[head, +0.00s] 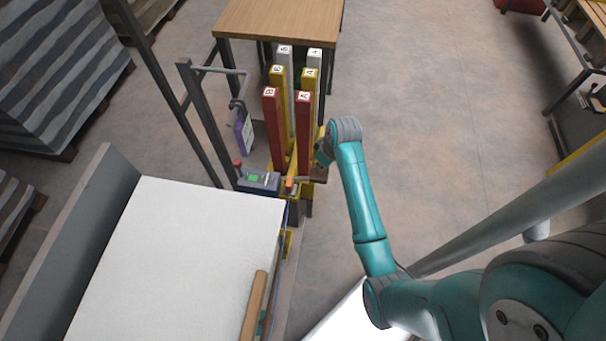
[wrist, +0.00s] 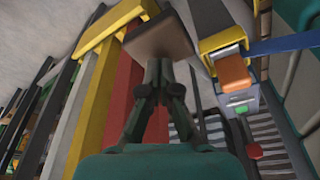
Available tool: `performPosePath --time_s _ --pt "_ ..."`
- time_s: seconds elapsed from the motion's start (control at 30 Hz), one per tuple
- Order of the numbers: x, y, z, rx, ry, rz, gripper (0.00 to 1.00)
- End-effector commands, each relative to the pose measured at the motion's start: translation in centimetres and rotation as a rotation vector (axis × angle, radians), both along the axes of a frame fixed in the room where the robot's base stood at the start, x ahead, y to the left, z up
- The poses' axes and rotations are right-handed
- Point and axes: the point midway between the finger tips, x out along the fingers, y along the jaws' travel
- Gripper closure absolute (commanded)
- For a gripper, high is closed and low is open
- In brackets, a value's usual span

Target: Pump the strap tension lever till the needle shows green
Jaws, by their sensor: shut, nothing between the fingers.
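An orange handle (head: 291,184), which looks like the strap tension lever, sits on a yellow bracket at the far right corner of the white bed. It also shows in the wrist view (wrist: 233,73), right of my fingers, with a yellow frame (wrist: 222,40) behind it. A blue strap (wrist: 288,43) runs off to the right from there. My gripper (wrist: 158,67) is shut and empty; its fingertips are close to a brown block (wrist: 158,36), and I cannot tell whether they touch. In the head view my gripper (head: 319,158) is partly hidden, right of the handle. No needle is readable.
Red posts (head: 304,125), with yellow and grey ones behind, rise beside my gripper. A wooden table (head: 280,20) is behind them.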

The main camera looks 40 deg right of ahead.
Motion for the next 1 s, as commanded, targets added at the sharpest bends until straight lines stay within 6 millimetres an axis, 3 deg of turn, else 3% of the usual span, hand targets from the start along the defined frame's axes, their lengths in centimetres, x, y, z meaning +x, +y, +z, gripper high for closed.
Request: performPosePath --time_s 0.53,1.0 --pt "0.0 0.0 -0.2 0.0 0.0 0.0 1.0" --pt "0.0 0.0 -4.4 0.001 0.001 0.0 1.0"
